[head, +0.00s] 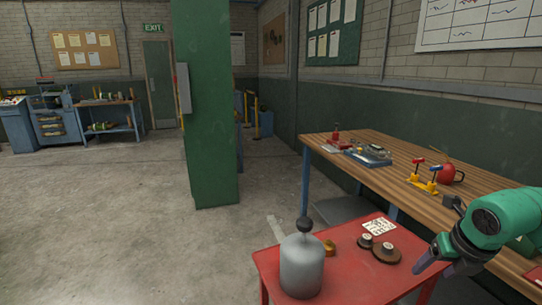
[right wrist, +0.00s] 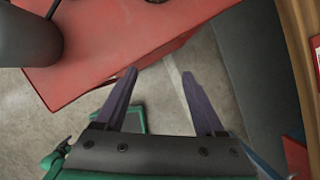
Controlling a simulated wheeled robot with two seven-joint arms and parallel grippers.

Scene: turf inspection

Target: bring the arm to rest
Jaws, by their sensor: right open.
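My right arm comes in from the right edge of the head view, with a green housing and a dark grey hand. My right gripper (head: 428,268) is beside the right side of the red table (head: 345,284). In the right wrist view its two purple-grey fingers (right wrist: 159,76) are spread apart. Only concrete floor shows between them, so it is empty. The red table's edge (right wrist: 110,60) lies just beyond the fingertips in that view. My left gripper is not in view.
A grey canister (head: 302,266) with a dark ball on top, a brass piece (head: 329,247) and round discs (head: 386,252) stand on the red table. A wooden workbench (head: 395,180) with tools stands behind. A green pillar (head: 208,110) rises mid-left; the floor at left is clear.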

